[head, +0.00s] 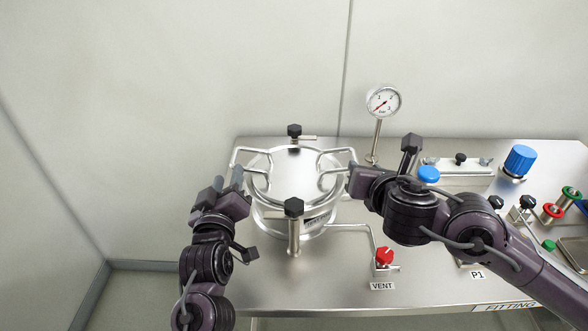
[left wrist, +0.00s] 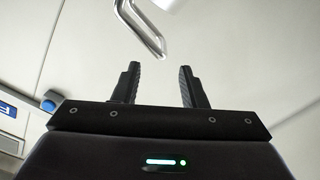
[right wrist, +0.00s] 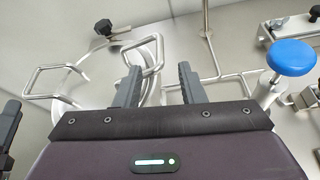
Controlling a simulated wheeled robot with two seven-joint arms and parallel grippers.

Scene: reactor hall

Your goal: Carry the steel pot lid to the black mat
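The steel pot lid (head: 292,182) sits on the round steel pot (head: 270,225), with a wire handle on each side. My left gripper (head: 228,180) is open beside the left handle. In the left wrist view a handle bar (left wrist: 146,32) lies beyond the empty fingers (left wrist: 158,70). My right gripper (right wrist: 158,72) is open at the right handle (right wrist: 153,52); in that view the handle shows just beyond the left finger, and I see no grip on it. Its fingertips are mostly hidden in the head view. I cannot make out the black mat for certain.
Black-knobbed clamps stand behind the pot (head: 294,131) and in front of it (head: 293,208). A gauge (head: 383,102) rises behind my right arm. A red VENT valve (head: 384,257) is at front right. Blue-capped fittings (head: 520,160) and other valves crowd the right side.

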